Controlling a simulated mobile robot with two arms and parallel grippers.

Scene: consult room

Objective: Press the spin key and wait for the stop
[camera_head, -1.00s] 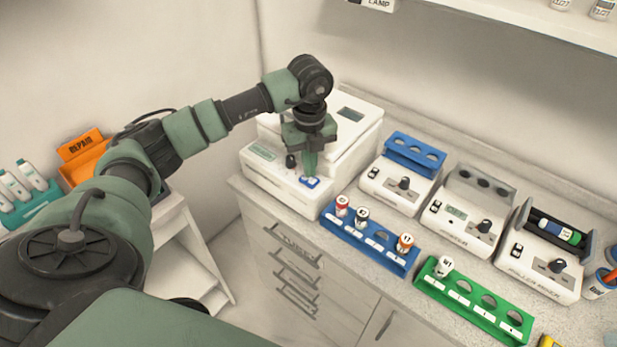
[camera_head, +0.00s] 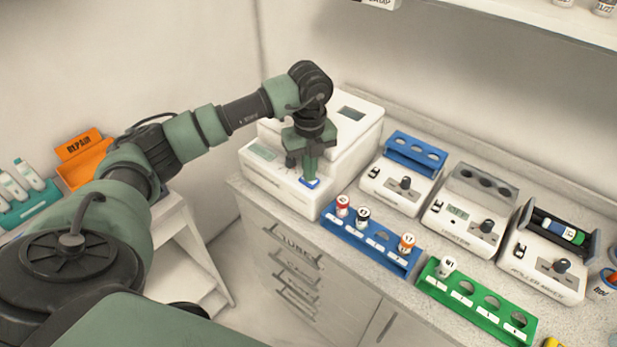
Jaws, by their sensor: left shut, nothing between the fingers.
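A white machine with a closed lid (camera_head: 360,138) and a small dark display stands at the back left of the counter. A blue key (camera_head: 312,185) sits on its front panel, partly covered by my fingers. My left gripper (camera_head: 310,179) is shut and empty, pointing down with its tips at the blue key. They look to be touching it, though the exact contact is hard to see. A pale green label or screen (camera_head: 262,151) shows on the panel to the left. My right gripper is not in view.
A blue rack (camera_head: 370,242) with several capped tubes and a green rack (camera_head: 478,305) with one tube stand along the counter front. Several small devices stand behind them, including a roller mixer (camera_head: 541,255). An orange repair bin (camera_head: 85,165) is at left.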

